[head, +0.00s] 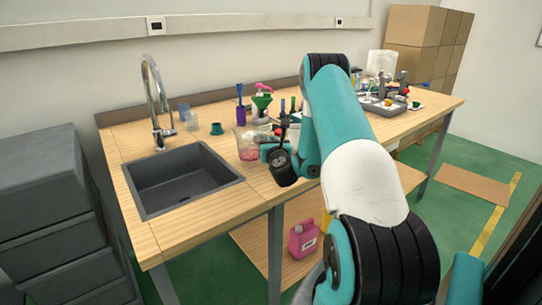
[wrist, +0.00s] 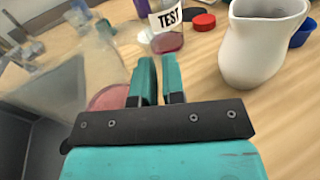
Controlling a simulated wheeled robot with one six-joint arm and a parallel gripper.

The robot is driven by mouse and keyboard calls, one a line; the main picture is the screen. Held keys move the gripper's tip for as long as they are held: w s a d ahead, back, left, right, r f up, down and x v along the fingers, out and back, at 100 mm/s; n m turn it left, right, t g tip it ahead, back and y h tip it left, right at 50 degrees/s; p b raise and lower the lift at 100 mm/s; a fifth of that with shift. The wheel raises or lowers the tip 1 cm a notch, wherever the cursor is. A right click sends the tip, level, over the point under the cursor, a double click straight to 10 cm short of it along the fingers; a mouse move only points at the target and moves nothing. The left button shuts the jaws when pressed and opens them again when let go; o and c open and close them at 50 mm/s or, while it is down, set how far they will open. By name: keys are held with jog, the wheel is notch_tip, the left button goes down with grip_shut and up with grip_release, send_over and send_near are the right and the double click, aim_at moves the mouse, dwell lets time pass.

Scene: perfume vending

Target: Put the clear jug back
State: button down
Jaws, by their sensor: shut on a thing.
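The clear jug (head: 248,148) holds some pink liquid and is just right of the sink in the head view. In the wrist view the see-through jug (wrist: 106,72) is left of the fingers, its pink liquid (wrist: 108,98) low down. My gripper (head: 268,151) is beside the jug's right side. In the wrist view my gripper (wrist: 160,80) has its teal fingers close together, shut on what seems to be the jug's handle, which they mostly hide. I cannot tell whether the jug touches the table.
A dark sink (head: 182,180) with a tall tap (head: 157,100) is at the left. A white pitcher (wrist: 258,45), a bottle marked TEST (wrist: 167,22) and a red cap (wrist: 204,22) stand beyond the fingers.

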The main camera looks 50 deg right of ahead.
notch_tip(320, 180, down, 2)
jog(key=shift+f+b, duration=0.15)
jog(key=shift+b, duration=0.5)
jog(key=c, duration=1.6)
grip_release()
jog(key=shift+f, duration=0.1)
jog(key=o, duration=0.4)
